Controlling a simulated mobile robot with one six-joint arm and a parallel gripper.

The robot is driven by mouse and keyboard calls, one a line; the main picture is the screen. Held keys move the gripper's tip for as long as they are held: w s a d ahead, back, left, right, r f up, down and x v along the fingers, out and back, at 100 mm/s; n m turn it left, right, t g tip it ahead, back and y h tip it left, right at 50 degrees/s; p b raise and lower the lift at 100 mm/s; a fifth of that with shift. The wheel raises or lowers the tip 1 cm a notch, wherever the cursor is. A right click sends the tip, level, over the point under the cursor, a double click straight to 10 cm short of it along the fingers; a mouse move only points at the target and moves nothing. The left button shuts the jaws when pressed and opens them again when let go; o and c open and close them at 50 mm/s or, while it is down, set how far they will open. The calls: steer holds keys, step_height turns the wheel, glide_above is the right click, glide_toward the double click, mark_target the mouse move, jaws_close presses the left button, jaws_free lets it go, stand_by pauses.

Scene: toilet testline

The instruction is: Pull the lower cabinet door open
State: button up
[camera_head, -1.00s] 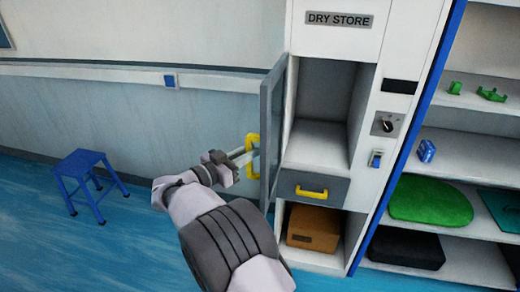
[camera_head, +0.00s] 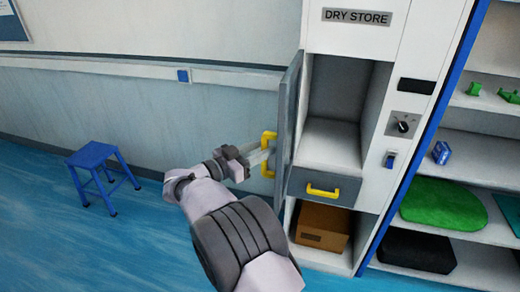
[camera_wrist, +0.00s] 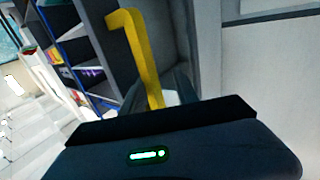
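The lower cabinet door (camera_head: 288,115) is a tall grey-framed panel below the DRY STORE sign. It stands wide open, swung out to the left of the cabinet. Its yellow handle (camera_head: 268,152) is on its left face. My gripper (camera_head: 262,156) reaches it from the left, with the fingers at the handle, and looks shut on it. In the wrist view the yellow handle (camera_wrist: 143,50) runs down behind the dark gripper body, which hides most of the grip.
The open niche (camera_head: 332,140) is empty. Below it are a grey drawer (camera_head: 345,186) with a yellow handle and a brown box (camera_head: 323,226). A blue stool (camera_head: 93,155) stands left. Shelves (camera_head: 470,230) are at right. Floor between stool and arm is clear.

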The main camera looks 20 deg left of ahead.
steer(key=p+v, duration=0.3)
steer(key=v, duration=1.4)
steer(key=shift+s+p, duration=0.25)
steer(key=shift+p, duration=0.05)
